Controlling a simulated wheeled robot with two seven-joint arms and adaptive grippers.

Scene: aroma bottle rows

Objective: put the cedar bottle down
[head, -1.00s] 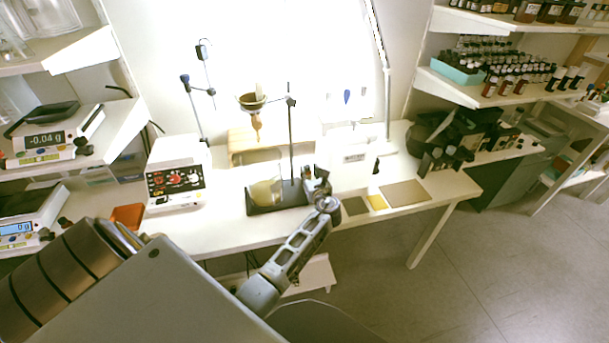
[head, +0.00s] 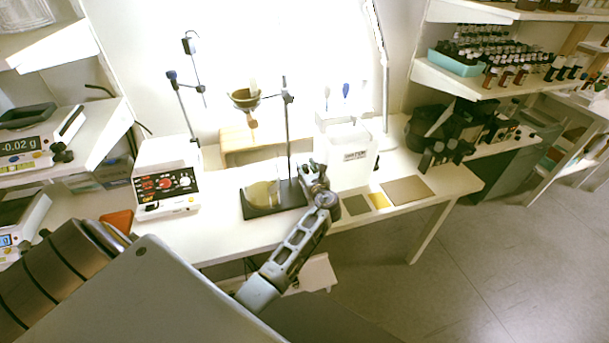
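I cannot pick out the cedar bottle by any label. Three flat pads lie right of the gripper: grey (head: 355,206), yellow (head: 379,201) and tan (head: 408,189). My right gripper is not in view.
A white box (head: 346,157) stands behind the pads. A white instrument (head: 166,181) is at the left. The shelf (head: 450,84) at right holds many small bottles. The tan pad is bare.

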